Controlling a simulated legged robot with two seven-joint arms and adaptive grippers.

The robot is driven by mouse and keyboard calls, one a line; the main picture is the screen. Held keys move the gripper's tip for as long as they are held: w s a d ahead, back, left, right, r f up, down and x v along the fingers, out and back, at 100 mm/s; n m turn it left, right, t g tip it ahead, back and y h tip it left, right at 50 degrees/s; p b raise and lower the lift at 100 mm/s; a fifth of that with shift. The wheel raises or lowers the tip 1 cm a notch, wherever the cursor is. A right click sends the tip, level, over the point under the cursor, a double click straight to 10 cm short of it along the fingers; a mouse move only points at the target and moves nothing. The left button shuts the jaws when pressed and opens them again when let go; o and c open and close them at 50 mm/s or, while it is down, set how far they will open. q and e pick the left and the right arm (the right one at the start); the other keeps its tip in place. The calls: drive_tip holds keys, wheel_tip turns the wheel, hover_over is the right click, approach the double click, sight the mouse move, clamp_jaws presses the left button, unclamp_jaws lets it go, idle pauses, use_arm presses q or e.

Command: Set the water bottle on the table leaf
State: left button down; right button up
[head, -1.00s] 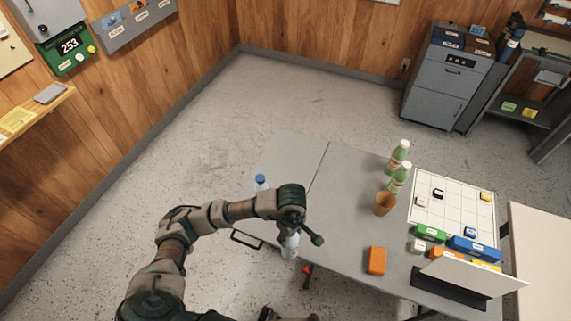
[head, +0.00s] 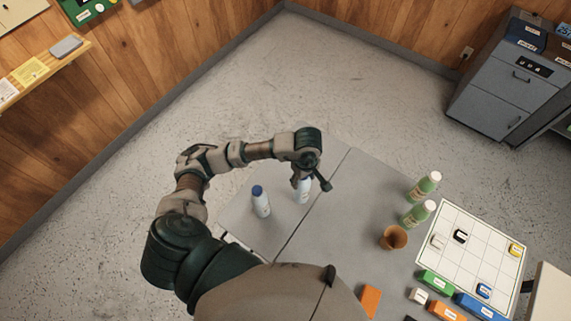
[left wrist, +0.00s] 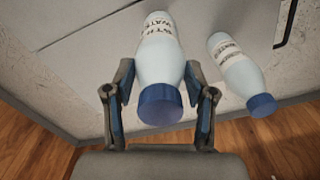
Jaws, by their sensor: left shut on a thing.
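My left gripper (head: 311,183) is shut on a white water bottle (head: 303,193) with a blue cap, also seen in the left wrist view (left wrist: 159,50). In the head view the gripper hides its upper part. The held bottle is over the table leaf (head: 272,230), the left part of the grey table beyond a seam. I cannot tell whether its base touches the leaf. A second, similar bottle (head: 261,203) stands on the leaf to the left; it shows at the right in the left wrist view (left wrist: 238,68). My right gripper is not in view.
Right of the seam, the table holds two green bottles (head: 428,185), (head: 418,214), a brown cup (head: 393,237), a gridded white board (head: 470,250) with small blocks, and an orange block (head: 370,299). The table's middle is clear. A grey cabinet (head: 505,95) stands behind.

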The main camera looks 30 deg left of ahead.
use_arm(q)
drive_tip(key=w+a+f+p, duration=0.2)
drive_tip(key=w+a+f, duration=0.1)
drive_tip(key=a, duration=0.6)
drive_tip(key=shift+f, duration=0.7)
drive_tip(key=shift+c, duration=1.8)
unclamp_jaws()
wheel_tip(320, 180, up, 12)
drive_tip(key=b, duration=0.1)
drive_tip(key=shift+d, duration=0.1)
